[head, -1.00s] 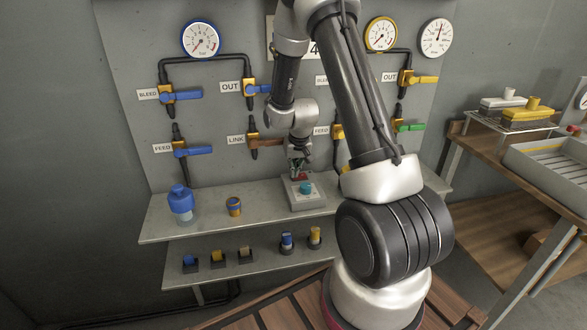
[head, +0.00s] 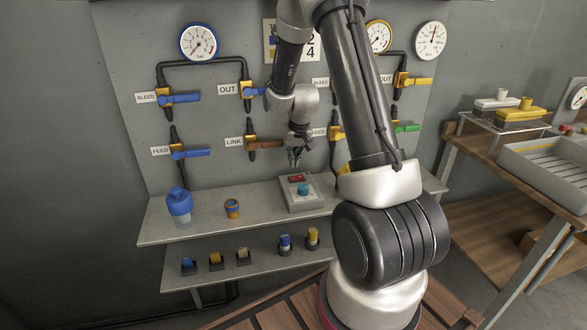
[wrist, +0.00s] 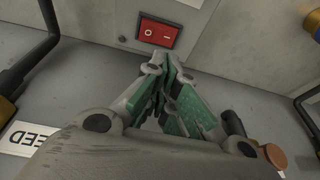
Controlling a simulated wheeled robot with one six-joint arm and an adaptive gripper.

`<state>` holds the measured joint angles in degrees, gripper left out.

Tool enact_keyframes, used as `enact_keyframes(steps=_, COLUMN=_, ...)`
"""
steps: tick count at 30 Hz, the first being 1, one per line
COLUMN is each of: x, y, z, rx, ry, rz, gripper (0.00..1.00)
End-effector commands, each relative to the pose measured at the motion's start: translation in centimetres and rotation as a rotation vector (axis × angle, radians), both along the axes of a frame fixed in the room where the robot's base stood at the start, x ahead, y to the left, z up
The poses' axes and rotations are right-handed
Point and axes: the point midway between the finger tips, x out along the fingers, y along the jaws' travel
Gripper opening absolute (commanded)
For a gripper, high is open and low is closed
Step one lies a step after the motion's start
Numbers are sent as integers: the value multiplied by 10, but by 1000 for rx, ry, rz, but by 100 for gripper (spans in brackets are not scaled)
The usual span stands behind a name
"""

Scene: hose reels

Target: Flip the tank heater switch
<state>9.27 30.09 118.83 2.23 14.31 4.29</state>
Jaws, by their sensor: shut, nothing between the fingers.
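The tank heater switch is a red rocker (head: 296,178) marked "O" and "–" on a grey box (head: 304,204) on the upper shelf. A round teal knob (head: 303,190) sits below it on the same box. In the wrist view the red rocker (wrist: 158,32) shows clearly just beyond my fingertips. My gripper (head: 294,160) is shut and empty, pointing down above the rocker with a small gap in the head view. In the wrist view my gripper (wrist: 172,68) has its green-padded fingers together. I cannot tell exactly which side of the rocker is pressed.
The panel behind carries pipes, a brown LINK valve handle (head: 266,143) and a blue FEED handle (head: 190,154) near my arm. A blue bottle (head: 180,207) and a yellow-blue ring (head: 232,208) stand left on the shelf. A workbench (head: 470,148) is at right.

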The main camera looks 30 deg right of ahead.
Motion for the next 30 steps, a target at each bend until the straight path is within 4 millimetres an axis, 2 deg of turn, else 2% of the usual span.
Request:
enact_keyframes(steps=1, x=-3, y=4, z=13, rx=-1, ry=-3, rz=3, gripper=0)
enact_keyframes(steps=6, x=-12, y=15, z=50, rx=0, ry=-3, rz=1, gripper=0)
enact_keyframes(steps=13, x=-20, y=24, z=82, rx=0, ry=-1, rz=1, gripper=0)
enact_keyframes(steps=18, x=-23, y=26, z=90, rx=1, ry=2, rz=0, gripper=0)
enact_keyframes(steps=30, x=-23, y=26, z=91, rx=1, ry=2, rz=0, gripper=0)
